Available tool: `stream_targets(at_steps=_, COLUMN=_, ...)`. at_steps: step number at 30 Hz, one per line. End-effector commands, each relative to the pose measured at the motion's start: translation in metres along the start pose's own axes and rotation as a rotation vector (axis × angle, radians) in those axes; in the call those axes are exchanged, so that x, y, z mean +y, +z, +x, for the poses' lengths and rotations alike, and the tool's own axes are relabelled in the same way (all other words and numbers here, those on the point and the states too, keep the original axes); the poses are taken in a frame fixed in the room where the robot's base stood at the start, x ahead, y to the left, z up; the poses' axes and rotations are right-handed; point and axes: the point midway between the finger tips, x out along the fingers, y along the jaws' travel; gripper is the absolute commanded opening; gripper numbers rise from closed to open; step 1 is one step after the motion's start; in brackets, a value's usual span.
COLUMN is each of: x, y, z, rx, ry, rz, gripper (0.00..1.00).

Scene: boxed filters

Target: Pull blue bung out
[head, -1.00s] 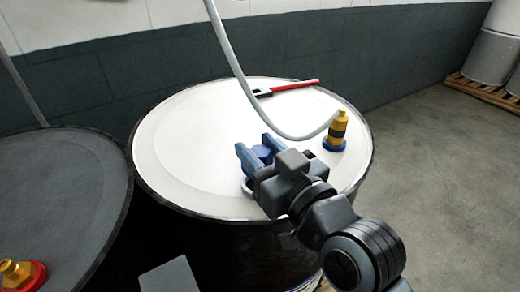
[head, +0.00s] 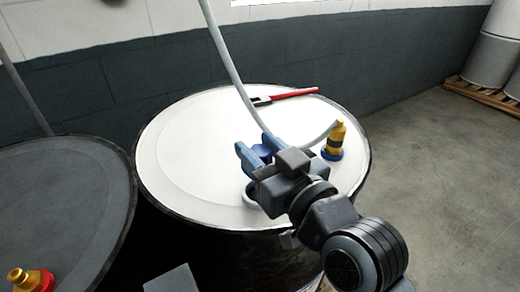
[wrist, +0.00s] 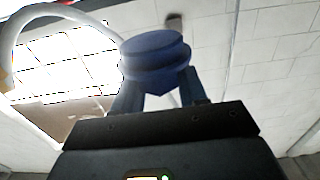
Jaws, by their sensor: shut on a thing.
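The blue bung (wrist: 155,55) is a ribbed round plug, large in the wrist view between my two blue fingers. My gripper (head: 257,148) is shut on it, and the fingers partly hide the bung (head: 264,152) in the head view. A pale ring (head: 251,197) on the white lid (head: 190,150) of the black drum shows just below my gripper. The bung appears held above the lid, apart from this ring. My gripper hides part of the ring, so its inside is not clear.
A yellow fitting (head: 338,138) with a blue base stands right of my gripper, with a grey hose (head: 232,75) arching from it. A red-handled tool (head: 292,95) lies at the lid's back. A dark drum (head: 60,190) with a yellow fitting (head: 22,279) stands left.

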Motion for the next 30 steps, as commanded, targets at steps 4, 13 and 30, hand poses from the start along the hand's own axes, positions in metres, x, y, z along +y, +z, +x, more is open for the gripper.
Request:
stream_targets(at_steps=4, x=0.000, y=-0.015, z=0.000, rx=0.001, ry=0.000, rz=-0.001, gripper=0.12)
stream_targets(at_steps=13, x=0.000, y=-0.034, z=0.000, rx=0.001, ry=0.000, rz=-0.001, gripper=0.12)
stream_targets(at_steps=30, x=0.000, y=-0.072, z=0.000, rx=0.001, ry=0.000, rz=0.000, gripper=0.12)
